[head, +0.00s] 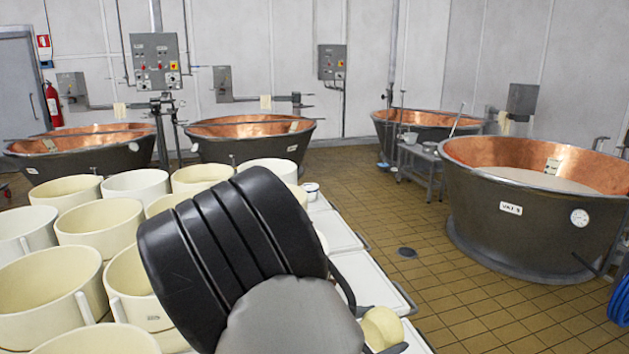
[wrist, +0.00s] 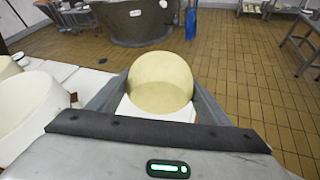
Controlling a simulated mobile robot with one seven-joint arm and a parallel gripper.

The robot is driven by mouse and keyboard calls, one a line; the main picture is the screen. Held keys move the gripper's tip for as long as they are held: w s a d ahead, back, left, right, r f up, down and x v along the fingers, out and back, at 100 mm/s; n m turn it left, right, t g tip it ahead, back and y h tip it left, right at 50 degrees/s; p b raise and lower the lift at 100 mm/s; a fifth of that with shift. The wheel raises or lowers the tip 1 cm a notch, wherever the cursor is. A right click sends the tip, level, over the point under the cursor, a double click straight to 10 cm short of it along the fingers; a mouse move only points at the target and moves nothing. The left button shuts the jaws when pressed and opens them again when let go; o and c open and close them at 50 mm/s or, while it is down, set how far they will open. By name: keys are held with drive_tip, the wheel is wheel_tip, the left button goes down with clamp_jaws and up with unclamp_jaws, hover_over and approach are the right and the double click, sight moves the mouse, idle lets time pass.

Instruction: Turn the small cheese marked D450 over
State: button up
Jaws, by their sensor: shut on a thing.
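A small, round, pale yellow cheese (wrist: 160,82) sits between the two fingers of my gripper (wrist: 160,90) in the wrist view. The fingers are shut on it from both sides. In the head view the cheese (head: 382,327) shows at the lower middle, partly hidden by my arm, with a gripper finger (head: 388,349) beside it. It is over or near the edge of the white table (head: 357,268); I cannot tell whether it touches the top. No D450 marking is legible on it.
Several cream cheese moulds (head: 85,222) crowd the table's left side. A small white tub (head: 311,190) stands at its far end. Copper vats (head: 540,215) stand beyond, on a tiled floor (head: 400,225) with clear room right of the table.

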wheel_tip(320, 180, up, 2)
drive_tip(key=shift+r+p, duration=0.1)
drive_tip(key=shift+p, duration=0.9)
